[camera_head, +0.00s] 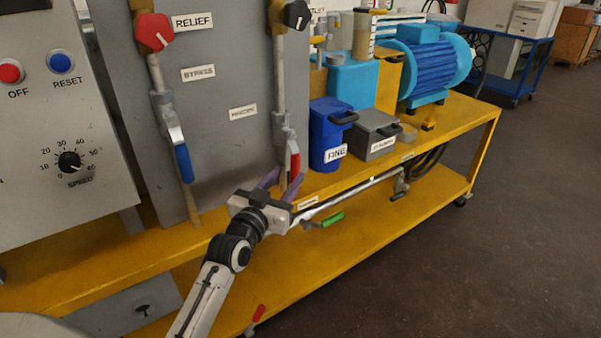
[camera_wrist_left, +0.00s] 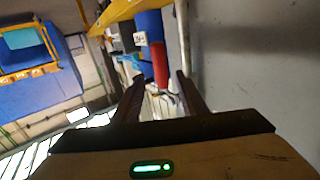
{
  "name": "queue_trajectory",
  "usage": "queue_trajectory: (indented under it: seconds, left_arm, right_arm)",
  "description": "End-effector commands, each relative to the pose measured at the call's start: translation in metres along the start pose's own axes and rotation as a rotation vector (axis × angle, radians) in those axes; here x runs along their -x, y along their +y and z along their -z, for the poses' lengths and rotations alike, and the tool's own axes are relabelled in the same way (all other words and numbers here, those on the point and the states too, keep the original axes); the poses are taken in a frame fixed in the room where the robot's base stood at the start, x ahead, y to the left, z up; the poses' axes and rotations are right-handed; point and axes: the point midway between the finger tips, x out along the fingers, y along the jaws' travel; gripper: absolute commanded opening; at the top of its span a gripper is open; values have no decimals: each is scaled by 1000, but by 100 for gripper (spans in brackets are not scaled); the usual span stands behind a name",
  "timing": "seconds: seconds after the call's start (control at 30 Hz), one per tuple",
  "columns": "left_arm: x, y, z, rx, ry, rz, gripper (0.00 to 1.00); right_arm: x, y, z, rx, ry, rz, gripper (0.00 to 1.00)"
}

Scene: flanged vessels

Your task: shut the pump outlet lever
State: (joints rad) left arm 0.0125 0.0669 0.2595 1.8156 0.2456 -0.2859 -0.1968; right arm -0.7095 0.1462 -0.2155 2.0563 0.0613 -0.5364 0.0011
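A red lever handle (camera_head: 294,167) hangs down along the second vertical pipe (camera_head: 280,90); I cannot tell for sure that it is the pump outlet lever. My left gripper (camera_head: 281,180) is at the lower end of this handle, fingers apart. In the left wrist view the red handle (camera_wrist_left: 160,63) shows between and beyond the spread fingers (camera_wrist_left: 160,90); I see no clear grip on it. My right gripper is out of view.
A blue lever (camera_head: 184,163) hangs on the left pipe below RELIEF. A green lever (camera_head: 333,219) is on the low horizontal pipe. A blue bin (camera_head: 325,130) and grey box (camera_head: 372,130) stand right on the yellow bench (camera_head: 460,115).

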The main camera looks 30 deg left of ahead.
Motion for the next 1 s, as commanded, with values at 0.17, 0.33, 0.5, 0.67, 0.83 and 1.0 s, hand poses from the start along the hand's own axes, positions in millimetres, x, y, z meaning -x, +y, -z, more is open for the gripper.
queue_trajectory:
  seconds: [0.17,0.33,0.5,0.67,0.83,1.0]
  left_arm:
    - [-22,-2,4,4,12,6,39]
    - [-54,-2,4,3,11,5,39]
    - [-82,-2,4,4,10,5,39]
    - [-98,-2,4,3,9,4,39]
    - [-104,-2,4,2,8,4,39]
    - [-103,-2,4,2,8,4,39]
  right_arm:
    - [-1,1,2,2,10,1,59]
    - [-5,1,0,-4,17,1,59]
    - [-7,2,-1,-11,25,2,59]
    - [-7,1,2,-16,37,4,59]
    - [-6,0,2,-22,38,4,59]
    - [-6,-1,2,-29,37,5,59]
